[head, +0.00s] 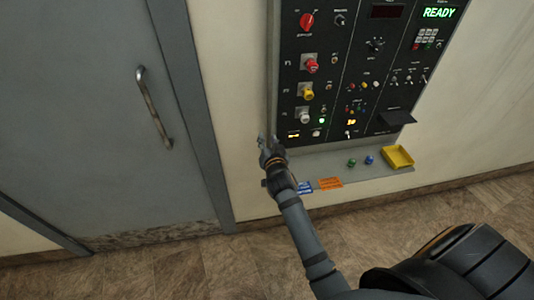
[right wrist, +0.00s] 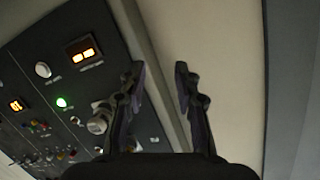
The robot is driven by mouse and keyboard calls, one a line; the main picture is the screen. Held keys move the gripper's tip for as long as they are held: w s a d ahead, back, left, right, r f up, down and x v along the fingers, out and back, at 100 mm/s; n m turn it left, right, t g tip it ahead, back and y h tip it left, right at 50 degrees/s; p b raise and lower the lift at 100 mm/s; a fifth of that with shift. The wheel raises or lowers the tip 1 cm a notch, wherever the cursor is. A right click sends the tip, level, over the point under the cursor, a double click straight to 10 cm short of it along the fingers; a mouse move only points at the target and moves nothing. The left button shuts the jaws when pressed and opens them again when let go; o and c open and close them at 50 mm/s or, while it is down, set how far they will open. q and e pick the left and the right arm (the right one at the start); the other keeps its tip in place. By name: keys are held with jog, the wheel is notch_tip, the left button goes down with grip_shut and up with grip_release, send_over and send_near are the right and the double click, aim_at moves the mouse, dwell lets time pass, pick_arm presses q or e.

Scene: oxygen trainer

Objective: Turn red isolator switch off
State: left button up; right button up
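A red rotary switch (head: 306,20) sits at the top left of the black control panel in the head view; its label is too small to read. A second red knob (head: 311,66) sits lower in the same column. My right gripper (head: 265,142) is at the panel's lower left edge, below and left of both red controls. In the right wrist view its two fingers (right wrist: 160,71) are spread apart with nothing between them. Neither red switch can be made out clearly in that view. My left gripper is not in view.
The panel (head: 350,120) carries a yellow knob (head: 306,91), a white knob (head: 304,115) and a lit READY display (head: 439,13). A shelf below holds a yellow tray (head: 398,157). A grey door (head: 95,110) with a handle (head: 153,107) stands left.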

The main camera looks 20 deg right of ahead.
jog(key=shift+n+g, duration=0.4)
jog(key=f, duration=0.5)
jog(key=shift+s+a+f, duration=0.1)
jog(key=shift+s+a, duration=0.1)
jog(key=shift+a, duration=0.1)
